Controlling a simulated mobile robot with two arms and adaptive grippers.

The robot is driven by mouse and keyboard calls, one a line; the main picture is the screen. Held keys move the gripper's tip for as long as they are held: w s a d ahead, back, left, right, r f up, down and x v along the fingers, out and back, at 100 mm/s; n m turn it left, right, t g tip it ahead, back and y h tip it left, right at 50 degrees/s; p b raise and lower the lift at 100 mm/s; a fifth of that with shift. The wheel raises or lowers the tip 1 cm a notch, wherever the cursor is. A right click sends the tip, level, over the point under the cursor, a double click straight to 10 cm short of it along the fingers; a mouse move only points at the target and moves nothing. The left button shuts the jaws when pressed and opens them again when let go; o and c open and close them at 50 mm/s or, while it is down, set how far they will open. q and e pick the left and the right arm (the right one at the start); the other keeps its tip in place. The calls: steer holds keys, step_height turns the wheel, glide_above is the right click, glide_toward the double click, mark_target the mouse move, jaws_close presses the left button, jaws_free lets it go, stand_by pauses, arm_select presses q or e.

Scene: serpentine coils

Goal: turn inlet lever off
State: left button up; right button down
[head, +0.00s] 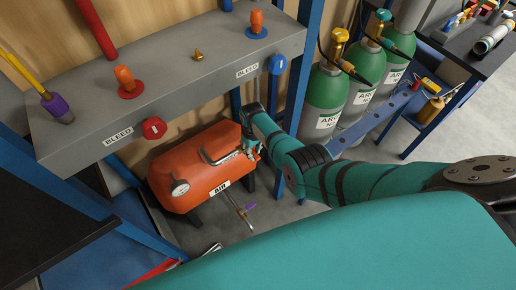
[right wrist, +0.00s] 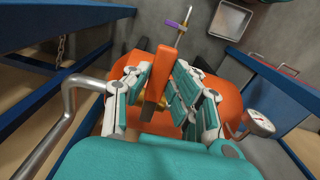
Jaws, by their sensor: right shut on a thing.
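An orange tank labelled AIR (head: 190,170) lies on its side under the grey bench, with a round gauge (head: 180,187) on its front and a grey bent handle on top. My right gripper (head: 250,147) reaches down at the tank's right end. In the right wrist view its fingers (right wrist: 160,90) are closed on both sides of an orange lever (right wrist: 167,62), which I take to be the inlet lever. My left gripper is not in view.
The grey bench (head: 75,130) carries red and blue knobs and orange levers above the tank. Green gas cylinders (head: 325,95) stand behind a blue rail to the right. Blue frame posts flank the tank. In the wrist view a bent grey pipe (right wrist: 68,115) is close on the left.

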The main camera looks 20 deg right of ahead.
steer(key=shift+s+a+m, duration=0.1)
steer(key=shift+a+m, duration=0.1)
steer(key=shift+m, duration=0.2)
steer(key=c, duration=1.2)
jaws_free()
steer(key=shift+o, duration=0.2)
step_height(320, 180, up, 12)
